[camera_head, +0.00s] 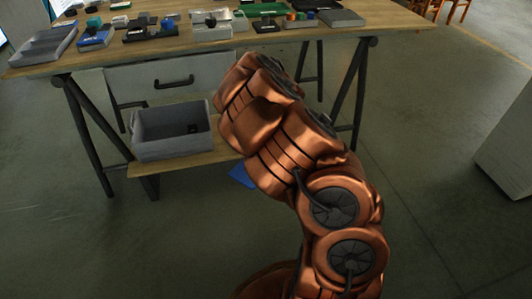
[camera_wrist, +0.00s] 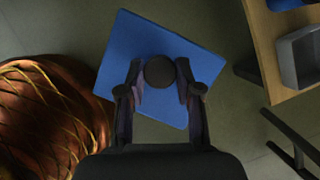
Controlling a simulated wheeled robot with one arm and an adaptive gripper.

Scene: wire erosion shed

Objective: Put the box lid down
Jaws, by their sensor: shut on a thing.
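The box lid (camera_wrist: 165,38) is a flat blue square panel with a round dark knob (camera_wrist: 160,71) in its middle. My gripper (camera_wrist: 160,80) is shut on this knob, one finger on each side. In the head view only a blue corner of the lid (camera_head: 242,174) shows, beside and below my copper-coloured arm, which hides the rest and my gripper. The lid appears over the bare floor in front of the table's low shelf. I cannot tell how high it is above the floor.
A wooden table (camera_head: 130,53) with dark trestle legs carries trays and several small items. A grey open bin (camera_head: 172,148) stands on its low shelf (camera_head: 150,171). A pale cabinet (camera_head: 508,150) stands at the right. The floor (camera_head: 430,200) between them is clear.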

